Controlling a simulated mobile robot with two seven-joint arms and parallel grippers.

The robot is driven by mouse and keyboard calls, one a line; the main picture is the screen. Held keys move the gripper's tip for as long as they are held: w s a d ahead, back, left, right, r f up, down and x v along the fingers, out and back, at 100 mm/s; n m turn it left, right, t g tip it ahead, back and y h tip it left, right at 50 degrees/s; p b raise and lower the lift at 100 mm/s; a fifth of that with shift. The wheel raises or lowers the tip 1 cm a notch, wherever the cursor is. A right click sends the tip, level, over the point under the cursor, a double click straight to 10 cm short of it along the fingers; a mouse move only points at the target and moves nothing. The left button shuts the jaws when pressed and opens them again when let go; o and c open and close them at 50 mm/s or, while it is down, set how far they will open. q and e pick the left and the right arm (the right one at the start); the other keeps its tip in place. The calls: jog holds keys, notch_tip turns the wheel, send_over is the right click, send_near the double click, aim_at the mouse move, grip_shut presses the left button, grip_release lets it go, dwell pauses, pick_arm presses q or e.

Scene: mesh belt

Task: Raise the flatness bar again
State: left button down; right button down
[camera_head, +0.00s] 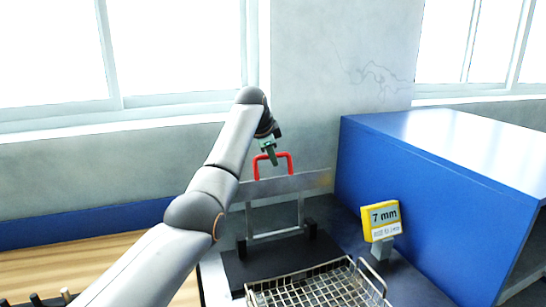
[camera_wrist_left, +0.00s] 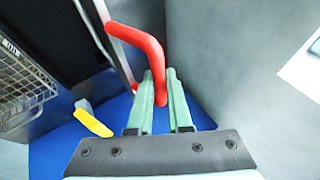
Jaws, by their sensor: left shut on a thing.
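The flatness bar (camera_head: 282,188) is a flat grey metal strip with a red loop handle (camera_head: 288,160) on top. It lies across a metal frame (camera_head: 275,234), well above the black base (camera_head: 235,268), with an open gap below it. My left gripper (camera_head: 270,158) is at the top of the handle and shut on it. In the left wrist view, the red handle (camera_wrist_left: 140,42) passes between the two green fingers (camera_wrist_left: 160,88). The far side of the grip is hidden. My right gripper is in neither view.
A wire mesh basket (camera_head: 313,288) stands in front of the frame. A yellow display reading "7 mm" (camera_head: 381,220) stands to the right, beside a large blue cabinet (camera_head: 415,205). A wall (camera_head: 310,110) is close behind. A wooden surface (camera_head: 85,265) lies at left.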

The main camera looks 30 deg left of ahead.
pick_arm(q)
jog(key=c, duration=0.8)
grip_release()
jog(key=shift+f, duration=0.25)
jog(key=shift+c, duration=0.2)
jog(key=shift+r, duration=0.2)
jog(key=shift+s+r, duration=0.15)
jog(key=shift+r, duration=0.05)
jog(key=b+v, duration=0.2)
jog(key=v, duration=0.9)
jog(key=shift+s+r, duration=0.25)
jog(key=shift+r, duration=0.1)
